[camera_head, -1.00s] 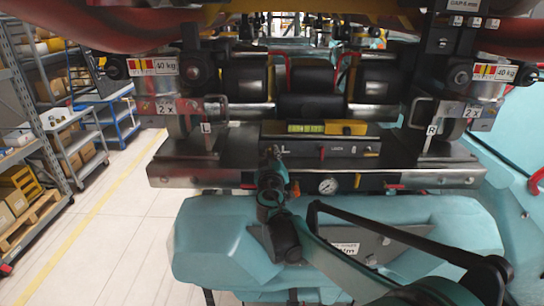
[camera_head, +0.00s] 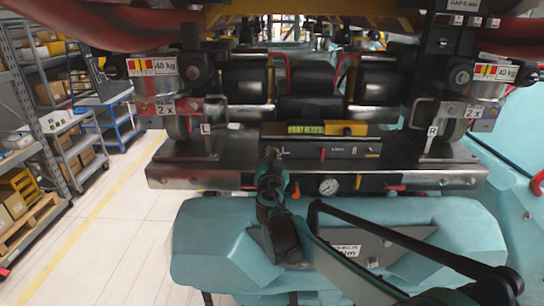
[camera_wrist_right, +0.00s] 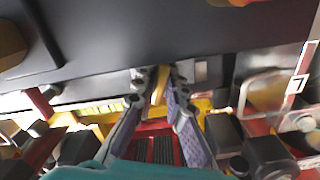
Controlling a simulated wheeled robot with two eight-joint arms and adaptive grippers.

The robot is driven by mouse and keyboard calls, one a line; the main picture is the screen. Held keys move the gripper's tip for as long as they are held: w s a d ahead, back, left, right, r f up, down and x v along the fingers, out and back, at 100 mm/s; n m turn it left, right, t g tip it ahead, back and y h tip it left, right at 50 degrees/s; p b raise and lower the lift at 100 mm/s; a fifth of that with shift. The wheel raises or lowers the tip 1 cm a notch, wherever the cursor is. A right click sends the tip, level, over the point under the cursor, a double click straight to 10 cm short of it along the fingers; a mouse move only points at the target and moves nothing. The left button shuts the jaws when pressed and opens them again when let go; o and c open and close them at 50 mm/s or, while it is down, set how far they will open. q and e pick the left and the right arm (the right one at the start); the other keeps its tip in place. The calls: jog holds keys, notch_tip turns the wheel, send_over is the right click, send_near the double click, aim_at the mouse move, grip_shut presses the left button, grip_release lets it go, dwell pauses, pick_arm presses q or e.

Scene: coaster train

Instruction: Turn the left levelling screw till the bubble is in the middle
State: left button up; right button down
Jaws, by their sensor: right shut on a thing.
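The spirit level vial (camera_head: 305,128) shows yellow-green on the dark panel in the head view. The bubble is too small to place. In the head view the gripper hides this screw. My left gripper is not in view.
A yellow block (camera_head: 346,128) sits right of the vial. A round gauge (camera_head: 328,186) is below the panel, on the metal beam (camera_head: 210,175). A teal housing (camera_head: 215,245) lies under my right arm. Shelves (camera_head: 50,130) stand at the left beyond open floor.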

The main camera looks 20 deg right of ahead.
jog(key=shift+m, duration=0.5)
dwell(0.3)
jog(key=c, duration=1.9)
grip_release()
jog(key=shift+w, duration=0.1)
jog(key=v, duration=1.2)
